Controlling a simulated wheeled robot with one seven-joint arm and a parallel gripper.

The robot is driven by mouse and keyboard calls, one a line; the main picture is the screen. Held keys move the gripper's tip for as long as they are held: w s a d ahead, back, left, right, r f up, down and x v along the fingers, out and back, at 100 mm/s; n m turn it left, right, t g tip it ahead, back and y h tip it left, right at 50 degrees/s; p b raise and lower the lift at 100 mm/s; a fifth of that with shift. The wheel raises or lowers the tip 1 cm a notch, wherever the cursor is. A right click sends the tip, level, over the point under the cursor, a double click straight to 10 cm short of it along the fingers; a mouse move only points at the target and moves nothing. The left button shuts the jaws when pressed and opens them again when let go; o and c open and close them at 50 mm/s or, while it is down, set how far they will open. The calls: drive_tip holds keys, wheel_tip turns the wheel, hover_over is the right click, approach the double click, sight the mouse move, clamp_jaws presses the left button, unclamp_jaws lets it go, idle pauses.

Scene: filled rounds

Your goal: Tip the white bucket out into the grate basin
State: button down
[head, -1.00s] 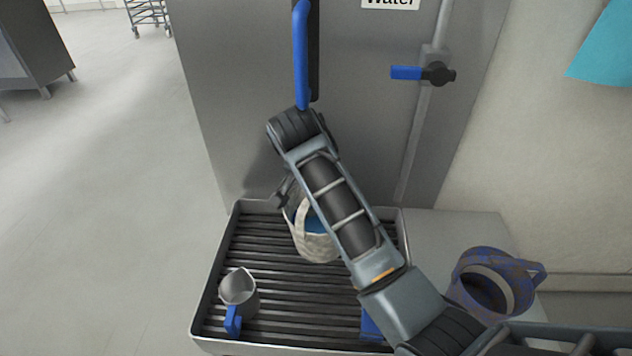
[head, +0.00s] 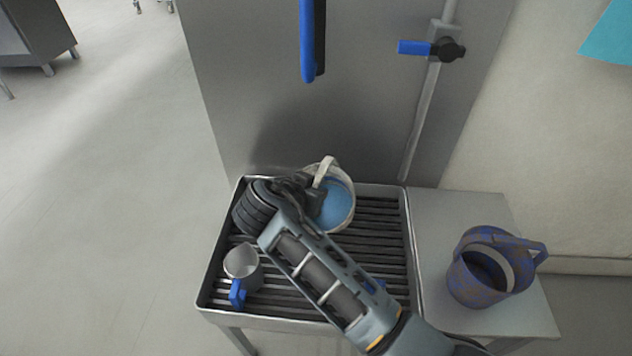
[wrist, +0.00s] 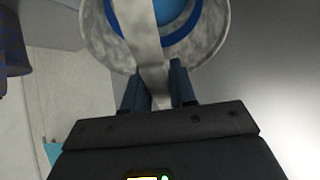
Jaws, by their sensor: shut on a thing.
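The white bucket (head: 349,222) is over the back of the grate basin (head: 409,250), its mouth facing up toward the head camera. Blue liquid shows inside it. My gripper (head: 318,192) is at the left side of the bucket. In the wrist view my gripper (wrist: 158,92) is shut on the bucket's pale strap-like handle, and the bucket's rim (wrist: 97,40) and blue inside show beyond the fingers. My arm hides part of the grate. I cannot tell whether the bucket's base touches the grate.
A grey jug (head: 241,262) with a blue handle stands on the grate at the left. A blue-brown patterned bucket (head: 478,284) stands on the side table (head: 450,212) at the right. A wall panel with a blue-handled valve (head: 414,47) rises behind. Another blue object is mostly hidden by my arm.

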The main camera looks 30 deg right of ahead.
drive_tip(key=shift+s+a+f+t+h+b, duration=0.25)
drive_tip(key=shift+a+f+h+b, duration=0.15)
drive_tip(key=shift+f, duration=0.25)
drive_tip(key=shift+s+a+f+t+h+b, duration=0.15)
drive_tip(key=shift+a+f+t+h+b, duration=0.2)
drive_tip(key=shift+f, duration=0.3)
drive_tip(key=a+h+b, duration=0.1)
drive_tip(key=s+f+t+b, duration=0.1)
drive_tip(key=b, duration=0.1)
drive_tip(key=shift+a+f+h, duration=0.2)
drive_tip(key=shift+a+h, duration=0.15)
drive_tip(key=s+a+f+t+h+b, duration=0.1)
drive_tip(key=a+f+h+b, duration=0.1)
drive_tip(key=b, duration=0.2)
drive_tip(key=shift+s+f+t, duration=0.2)
drive_tip(key=shift+t, duration=0.1)
drive_tip(key=s+a+f+t+h+b, duration=0.2)
drive_tip(key=a+f+h+b, duration=0.2)
drive_tip(key=b, duration=1.3)
drive_tip(key=shift+s+f+t+h, duration=0.2)
drive_tip(key=shift+f+t+h, duration=0.2)
drive_tip(key=shift+h, duration=0.4)
drive_tip(key=shift+s+a+f+h+b, duration=0.2)
drive_tip(key=shift+h+b, duration=0.2)
drive_tip(key=shift+b, duration=0.55)
drive_tip(key=shift+t, duration=0.4)
